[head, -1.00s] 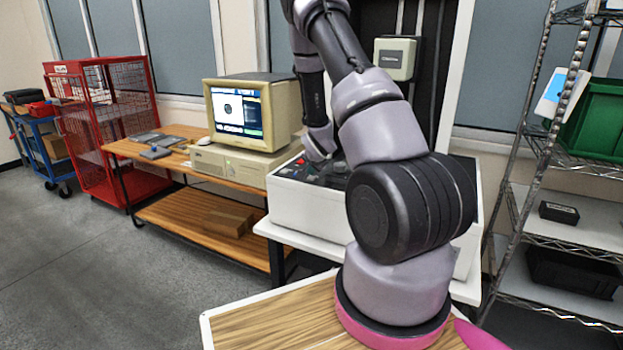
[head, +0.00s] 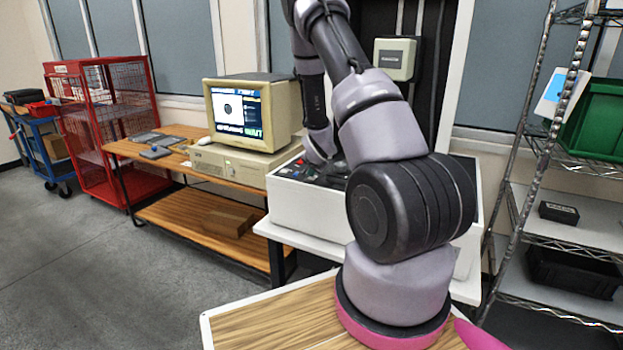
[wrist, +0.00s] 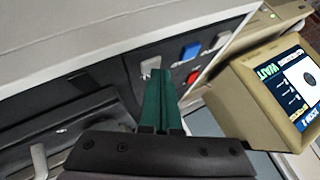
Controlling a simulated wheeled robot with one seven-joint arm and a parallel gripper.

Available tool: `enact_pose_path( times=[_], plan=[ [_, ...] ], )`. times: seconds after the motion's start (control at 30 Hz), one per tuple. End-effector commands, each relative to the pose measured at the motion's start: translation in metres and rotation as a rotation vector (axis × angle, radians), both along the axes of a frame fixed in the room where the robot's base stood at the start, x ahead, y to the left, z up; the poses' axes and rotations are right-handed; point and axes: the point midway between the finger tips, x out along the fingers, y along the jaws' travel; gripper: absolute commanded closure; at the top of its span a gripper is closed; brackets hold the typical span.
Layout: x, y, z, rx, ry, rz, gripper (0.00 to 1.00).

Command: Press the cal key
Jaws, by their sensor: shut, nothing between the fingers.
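The key panel (wrist: 212,57) shows in the wrist view, with a pale grey key (wrist: 151,65), a blue key (wrist: 190,50), a red key (wrist: 193,77) and a white key (wrist: 222,39). No label is readable, so I cannot tell which is the cal key. My gripper (wrist: 159,74) is shut and empty, its green fingertips at the near edge of the pale grey key. Whether they touch it I cannot tell. In the head view my arm hides most of the white machine's top (head: 300,208).
A beige monitor (head: 279,112) stands left of the machine; its screen (head: 238,111) shows text reading WAIT, also visible in the wrist view. A wire shelf (head: 560,235) stands at the right, a red cage cart (head: 110,130) at the left. The floor at left is clear.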

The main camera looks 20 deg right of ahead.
Motion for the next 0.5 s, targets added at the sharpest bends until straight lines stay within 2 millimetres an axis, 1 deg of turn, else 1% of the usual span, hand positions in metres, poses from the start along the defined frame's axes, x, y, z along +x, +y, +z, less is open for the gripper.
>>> enact_pose_path(
  times=[0.27, 0.5],
  plan=[
    [-0.0002, 0.0004, -0.0002, 0.001, 0.001, 0.001, 1.00],
    [0.0000, 0.0007, 0.0084, 0.001, 0.000, 0.000, 1.00]
  ],
)
